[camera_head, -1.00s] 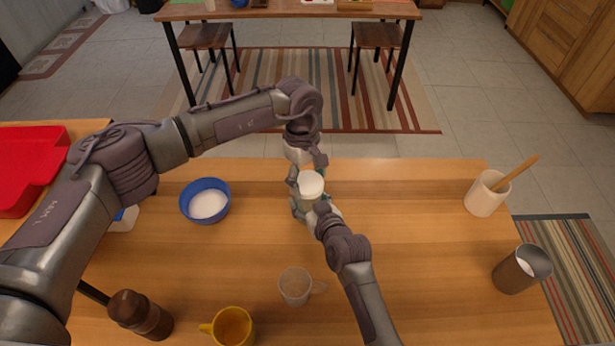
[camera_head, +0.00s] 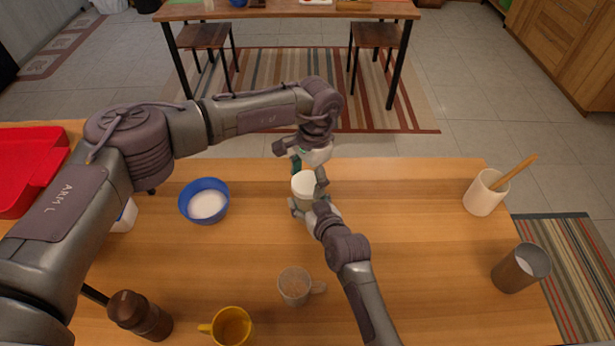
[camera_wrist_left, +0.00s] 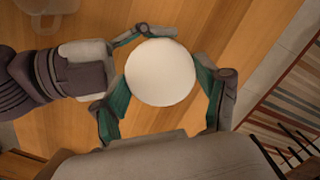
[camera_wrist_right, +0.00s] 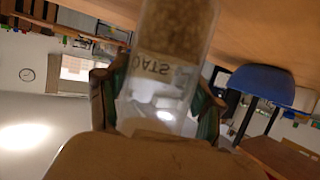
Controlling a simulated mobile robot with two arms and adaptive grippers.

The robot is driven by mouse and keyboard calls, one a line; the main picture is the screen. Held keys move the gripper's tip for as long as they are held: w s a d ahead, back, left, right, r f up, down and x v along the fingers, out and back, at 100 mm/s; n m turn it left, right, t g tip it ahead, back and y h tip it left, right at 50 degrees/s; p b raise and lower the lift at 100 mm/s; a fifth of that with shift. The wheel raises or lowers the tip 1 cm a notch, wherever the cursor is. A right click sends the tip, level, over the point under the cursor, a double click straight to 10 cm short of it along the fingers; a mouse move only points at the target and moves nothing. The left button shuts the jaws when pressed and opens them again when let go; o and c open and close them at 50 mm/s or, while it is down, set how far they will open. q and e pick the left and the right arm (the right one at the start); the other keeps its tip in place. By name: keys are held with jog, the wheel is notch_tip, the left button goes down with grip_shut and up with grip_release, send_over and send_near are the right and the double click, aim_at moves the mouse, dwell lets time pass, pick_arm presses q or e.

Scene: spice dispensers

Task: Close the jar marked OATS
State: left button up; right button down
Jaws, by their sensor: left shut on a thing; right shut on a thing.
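The OATS jar is clear, part filled with brown oats, and shows upside down in the right wrist view (camera_wrist_right: 170,75) with its label legible. My right gripper (camera_head: 303,207) is shut on the jar's body and holds it upright over the table. A round white lid (camera_head: 304,184) is at the jar's top. It fills the middle of the left wrist view (camera_wrist_left: 160,72). My left gripper (camera_wrist_left: 165,95) reaches over from the far side with its fingers shut around the lid. Whether the lid is fully seated cannot be told.
A blue bowl (camera_head: 205,201) of white powder stands left. A glass mug (camera_head: 295,286), yellow mug (camera_head: 231,327) and brown mill (camera_head: 139,315) stand near the front. A spoon holder (camera_head: 484,194) and metal canister (camera_head: 520,268) stand right. The table's centre right is clear.

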pick_arm(q)
jog(key=o, duration=1)
jog(key=shift+r, duration=2.3)
jog(key=shift+c, duration=0.4)
